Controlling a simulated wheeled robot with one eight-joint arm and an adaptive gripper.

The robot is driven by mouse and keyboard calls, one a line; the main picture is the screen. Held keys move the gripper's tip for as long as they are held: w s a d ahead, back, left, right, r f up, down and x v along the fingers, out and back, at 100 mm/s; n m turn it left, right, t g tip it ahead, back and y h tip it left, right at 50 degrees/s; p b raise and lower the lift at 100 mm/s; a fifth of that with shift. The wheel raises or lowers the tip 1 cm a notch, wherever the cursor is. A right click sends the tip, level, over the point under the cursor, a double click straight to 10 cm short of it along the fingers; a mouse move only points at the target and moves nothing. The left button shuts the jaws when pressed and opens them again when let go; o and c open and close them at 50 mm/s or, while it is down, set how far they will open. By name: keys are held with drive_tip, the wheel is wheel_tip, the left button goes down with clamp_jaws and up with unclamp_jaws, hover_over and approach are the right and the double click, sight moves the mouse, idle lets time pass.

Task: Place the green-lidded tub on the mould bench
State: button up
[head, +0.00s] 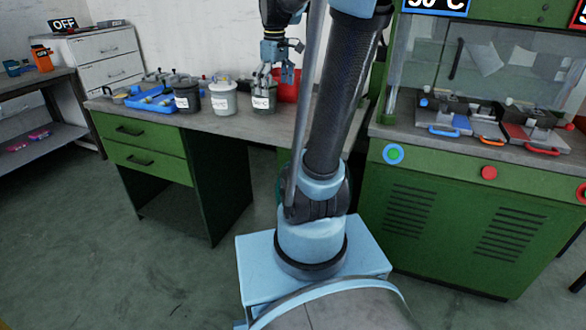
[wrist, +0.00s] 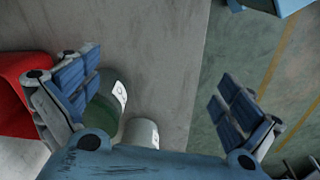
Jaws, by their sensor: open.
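The green-lidded tub (head: 264,103), pale with a white label, stands upright on the grey-topped bench (head: 232,124), at the right end of a row of tubs. My gripper (head: 275,78) is above it, fingers pointing down, open and empty. In the wrist view my gripper (wrist: 158,92) has its fingers wide apart; the tub's dark green side or lid (wrist: 106,104) shows beside the left finger, partly hidden by it. The bench with moulds (head: 402,133) is at the right, a green cabinet with a grey top.
A white tub (head: 222,100) and a dark tub (head: 187,99) stand left of the green-lidded one. A red container (head: 288,90) is close on its right. A blue tray (head: 152,100) lies further left.

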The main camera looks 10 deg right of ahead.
drive_tip(key=s+f+m+t, duration=0.1)
drive_tip(key=s+f+m, duration=0.7)
drive_tip(key=s+f, duration=1)
drive_tip(key=s+d, duration=0.1)
drive_tip(key=s, duration=0.2)
drive_tip(key=shift+s+f, duration=0.2)
drive_tip(key=shift+f, duration=0.1)
